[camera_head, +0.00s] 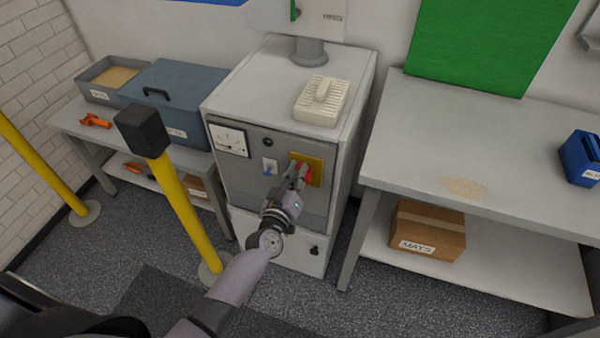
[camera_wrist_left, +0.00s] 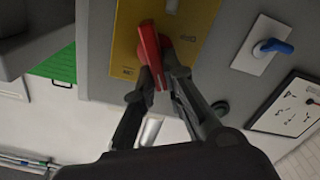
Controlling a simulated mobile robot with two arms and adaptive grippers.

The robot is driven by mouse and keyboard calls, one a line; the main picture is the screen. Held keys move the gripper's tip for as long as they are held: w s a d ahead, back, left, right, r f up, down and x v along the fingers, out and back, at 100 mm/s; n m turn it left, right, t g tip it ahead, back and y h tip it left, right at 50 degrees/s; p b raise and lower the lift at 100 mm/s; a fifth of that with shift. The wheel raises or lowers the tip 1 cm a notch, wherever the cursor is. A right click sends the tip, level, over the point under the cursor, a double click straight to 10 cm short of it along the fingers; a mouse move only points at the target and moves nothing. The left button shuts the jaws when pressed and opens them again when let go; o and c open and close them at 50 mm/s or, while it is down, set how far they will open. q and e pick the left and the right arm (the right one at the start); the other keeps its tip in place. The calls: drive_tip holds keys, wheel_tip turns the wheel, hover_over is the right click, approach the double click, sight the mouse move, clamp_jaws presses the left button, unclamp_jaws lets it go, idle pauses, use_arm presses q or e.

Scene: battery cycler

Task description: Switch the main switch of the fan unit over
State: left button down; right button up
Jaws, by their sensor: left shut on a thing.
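The fan unit (camera_head: 222,105) is a grey cabinet in the middle of the head view. Its front panel carries a yellow plate with a red main switch handle (camera_head: 306,174). In the left wrist view the yellow plate (camera_wrist_left: 205,22) and the red handle (camera_wrist_left: 150,45) are close up. My left gripper (camera_head: 298,176) is at the red handle, and in the wrist view its fingers (camera_wrist_left: 158,82) are shut on the handle's lower end. The handle is slightly tilted in that view. The gripper hides part of the handle in the head view. My right gripper is not in view.
A small blue switch (camera_head: 269,168) and a dial gauge (camera_head: 229,139) sit left of the yellow plate. A yellow post with a black top (camera_head: 142,130) stands front left. A table (camera_head: 410,150) with a box (camera_head: 428,228) below stands right.

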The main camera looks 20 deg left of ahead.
use_arm(q)
drive_tip(key=shift+a+f+n+b, duration=0.25)
drive_tip(key=shift+n+b, duration=0.35)
drive_tip(key=shift+n, duration=1.4)
drive_tip(key=shift+a+f+n+b, duration=0.1)
drive_tip(key=shift+f+n+b, duration=0.4)
drive_tip(key=shift+n, duration=1.5)
drive_tip(key=shift+a+f+n+b, duration=0.15)
drive_tip(key=shift+n+b, duration=0.6)
drive_tip(key=shift+n, duration=1.25)
drive_tip(key=c, duration=1.7)
unclamp_jaws()
drive_tip(key=shift+o, duration=0.2)
drive_tip(key=s, duration=1.2)
drive_tip(key=shift+a, duration=0.2)
